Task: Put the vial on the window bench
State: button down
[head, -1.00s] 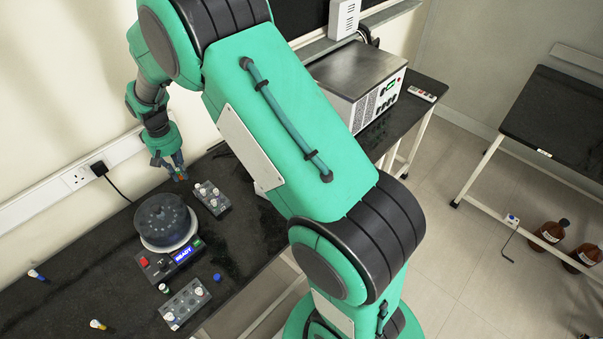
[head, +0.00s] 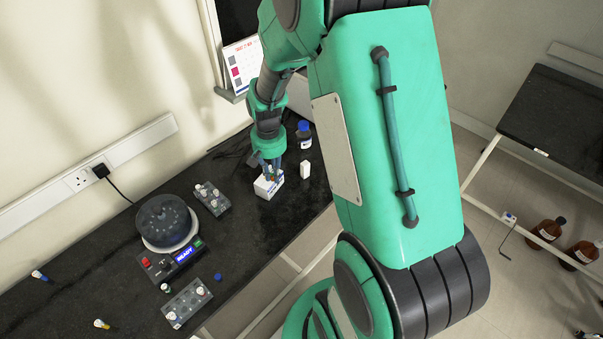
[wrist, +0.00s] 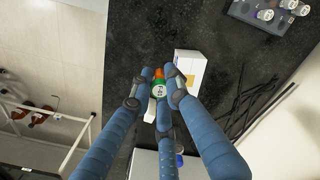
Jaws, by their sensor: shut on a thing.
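My gripper (head: 270,174) is shut on a small vial (wrist: 158,90). In the wrist view the vial's white marked top shows between the blue fingers (wrist: 159,95), with green and orange beside it. The fingers hide most of its body. In the head view the gripper hangs over the long black bench (head: 240,235), in front of or just above a white box (head: 268,187); I cannot tell if they touch. In the wrist view this box (wrist: 190,70) lies right of the vial. Another dark bench (head: 560,115) stands at the right. I cannot tell which is the window bench.
A centrifuge (head: 165,222), two grey racks (head: 212,198) (head: 186,303) and loose vials (head: 40,276) occupy the long bench's left. A small white block (head: 305,170) and a blue-capped bottle (head: 304,136) stand near my gripper.

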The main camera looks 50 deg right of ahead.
jog(key=s+d+m, duration=0.3)
jog(key=s+d, duration=0.1)
jog(key=s, duration=0.8)
jog(key=f, duration=1.1)
jog(key=shift+a+p, duration=0.3)
jog(key=shift+p, duration=0.1)
jog(key=shift+w+d, duration=0.1)
jog(key=b, duration=0.2)
send_over(297, 186)
jog(key=shift+f, duration=0.75)
jog(key=shift+f+b, duration=0.45)
jog(key=shift+f, duration=1.3)
jog(key=shift+f, duration=0.15)
